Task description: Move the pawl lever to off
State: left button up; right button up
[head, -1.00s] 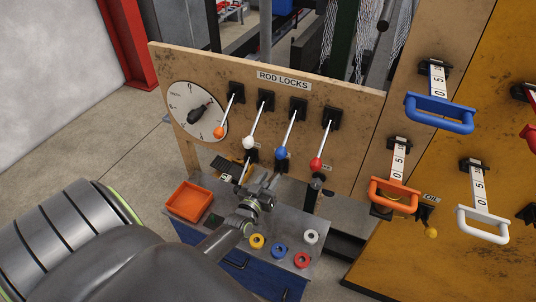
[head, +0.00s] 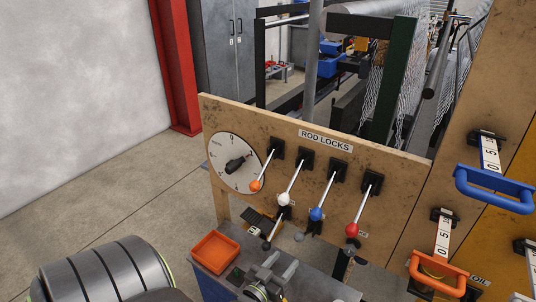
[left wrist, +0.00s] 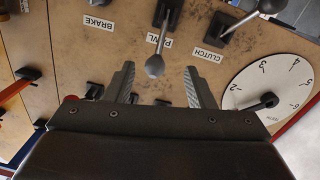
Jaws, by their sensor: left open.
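The pawl lever (left wrist: 155,65) is a short rod with a grey ball knob, under the label PAWL on the wooden panel, in the left wrist view, which shows the panel upside down. In the head view the pawl lever seems to be the grey knob (head: 299,238) below the rod locks. My left gripper (left wrist: 160,66) is open and empty. Its two fingertips appear either side of the pawl knob in the picture; I cannot tell the depth gap. In the head view my left gripper (head: 280,268) shows low, over the bench. My right gripper is not in view.
The clutch lever (left wrist: 240,20) is beside the pawl lever, near the white dial (left wrist: 272,92). Rod lock levers with orange, white, blue and red knobs (head: 352,230) hang above. An orange tray (head: 215,252) is on the bench left of my gripper.

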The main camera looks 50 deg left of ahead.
pick_arm(q)
jog(key=s+d+b, duration=0.1)
jog(key=s+b, duration=0.1)
jog(key=s, duration=0.5)
jog(key=shift+d, duration=0.2)
jog(key=s+d+f+m+g+h+b, duration=0.1)
jog(key=s+f+g, duration=0.3)
jog(key=f, duration=0.8)
jog(key=s+f+m+g+h, duration=0.1)
jog(key=s+f+g, duration=0.3)
jog(key=f, duration=0.9)
jog(key=s+d+f+m+g, duration=0.1)
jog(key=s+f+g, duration=0.3)
jog(key=s+f, duration=0.3)
jog(key=s+d+f+g, duration=0.1)
jog(key=s+f+g, duration=0.3)
jog(key=s+f, duration=0.4)
jog(key=s, duration=0.4)
jog(key=shift+s+d+f+m+b, duration=0.2)
jog(key=shift+s+m+b, duration=0.1)
jog(key=shift+m+b, duration=0.1)
